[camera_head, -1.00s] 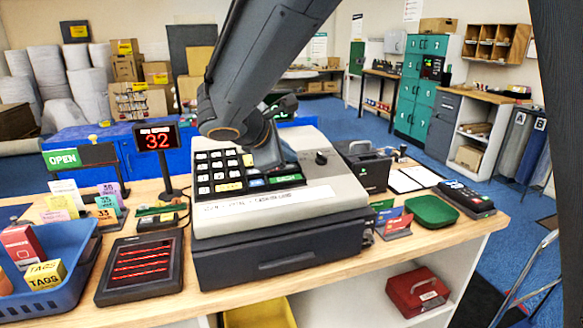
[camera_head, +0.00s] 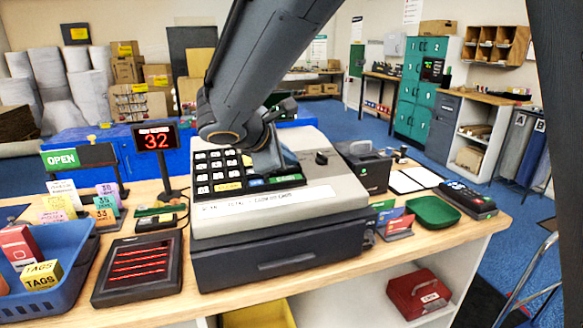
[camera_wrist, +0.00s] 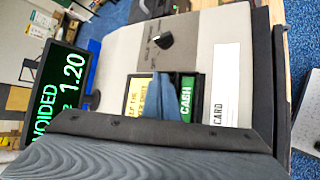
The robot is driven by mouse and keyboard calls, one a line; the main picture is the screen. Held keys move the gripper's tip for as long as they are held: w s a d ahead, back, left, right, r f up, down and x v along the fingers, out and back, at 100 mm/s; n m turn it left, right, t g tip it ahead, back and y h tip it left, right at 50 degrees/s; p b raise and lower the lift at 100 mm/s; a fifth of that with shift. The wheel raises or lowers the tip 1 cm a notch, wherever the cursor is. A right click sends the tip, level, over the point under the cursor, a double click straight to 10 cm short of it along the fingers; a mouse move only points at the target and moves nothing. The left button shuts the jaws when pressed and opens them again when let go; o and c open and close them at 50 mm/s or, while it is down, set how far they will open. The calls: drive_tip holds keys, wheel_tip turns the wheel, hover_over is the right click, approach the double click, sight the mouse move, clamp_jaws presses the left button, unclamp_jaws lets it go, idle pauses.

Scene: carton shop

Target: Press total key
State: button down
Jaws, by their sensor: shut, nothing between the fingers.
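The cash register (camera_head: 279,221) stands on the wooden counter, with a sloped keypad of white keys (camera_head: 203,177) at its left. A front row holds a yellow key (camera_head: 229,187), a blue key (camera_head: 256,183) and a green key (camera_head: 286,180). My gripper (camera_head: 267,172) is shut and empty, low over the right part of the keypad, and hides keys there. I cannot tell whether it touches one. I cannot read the blue key's lettering.
A dark knob (camera_head: 321,158) sits right of the keypad. A pole display (camera_head: 156,137) reads 32. A green-lit screen (camera_wrist: 60,86) shows VOIDED and 1.20 in the wrist view. A blue basket (camera_head: 52,262), green tray (camera_head: 432,212) and card terminal (camera_head: 465,199) stand on the counter.

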drive_tip(key=shift+f, duration=0.45)
idle(0.5)
drive_tip(key=shift+s, duration=0.1)
drive_tip(key=shift+r+p, duration=0.3)
drive_tip(key=shift+r, duration=0.55)
drive_tip(key=r+p, duration=0.1)
drive_tip(key=r, duration=0.1)
drive_tip(key=s+r+p, duration=0.1)
drive_tip(key=r+p, duration=0.1)
drive_tip(key=r, duration=0.1)
drive_tip(key=shift+d, duration=0.2)
